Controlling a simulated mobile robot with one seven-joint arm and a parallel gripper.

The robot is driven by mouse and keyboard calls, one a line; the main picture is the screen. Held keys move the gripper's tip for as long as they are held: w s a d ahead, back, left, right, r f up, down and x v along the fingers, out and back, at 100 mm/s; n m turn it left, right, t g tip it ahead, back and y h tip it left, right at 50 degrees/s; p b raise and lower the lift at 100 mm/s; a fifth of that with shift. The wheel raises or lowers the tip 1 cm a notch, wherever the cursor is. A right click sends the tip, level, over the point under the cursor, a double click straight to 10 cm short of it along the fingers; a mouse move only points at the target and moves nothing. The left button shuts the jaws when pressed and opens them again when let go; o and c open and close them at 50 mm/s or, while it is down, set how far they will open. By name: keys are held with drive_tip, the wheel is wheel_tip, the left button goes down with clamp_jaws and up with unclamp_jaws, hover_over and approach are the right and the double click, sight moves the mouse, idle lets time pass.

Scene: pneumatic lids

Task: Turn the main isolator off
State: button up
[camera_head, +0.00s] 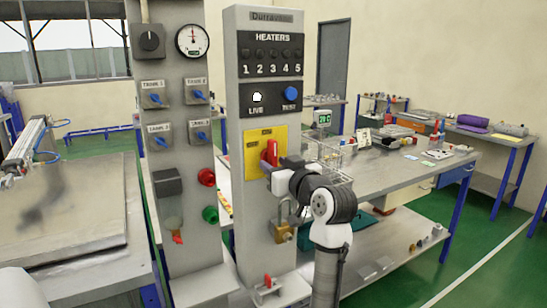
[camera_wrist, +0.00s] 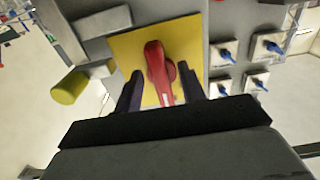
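The main isolator is a red rotary handle (camera_head: 271,152) on a yellow plate (camera_head: 252,142), on the front of the grey heaters column. In the wrist view the red handle (camera_wrist: 157,66) stands in front of the yellow plate (camera_wrist: 128,46), its narrow end pointing toward my gripper. My gripper (camera_wrist: 160,74) is open, with one dark finger on each side of the handle. Gaps show between the fingers and the handle. In the head view my gripper (camera_head: 277,168) is at the plate and partly hides its lower right part.
Above the isolator are a white LIVE lamp (camera_head: 257,97) and a blue TEST knob (camera_head: 291,93). A brass padlock (camera_head: 283,235) hangs below. The left column carries several blue tank valves (camera_head: 155,95) and a gauge (camera_head: 192,40). A workbench (camera_head: 405,170) stands to the right.

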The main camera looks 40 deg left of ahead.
drive_tip(key=shift+x, duration=0.8)
drive_tip(key=shift+c, duration=0.4)
drive_tip(key=c, duration=0.5)
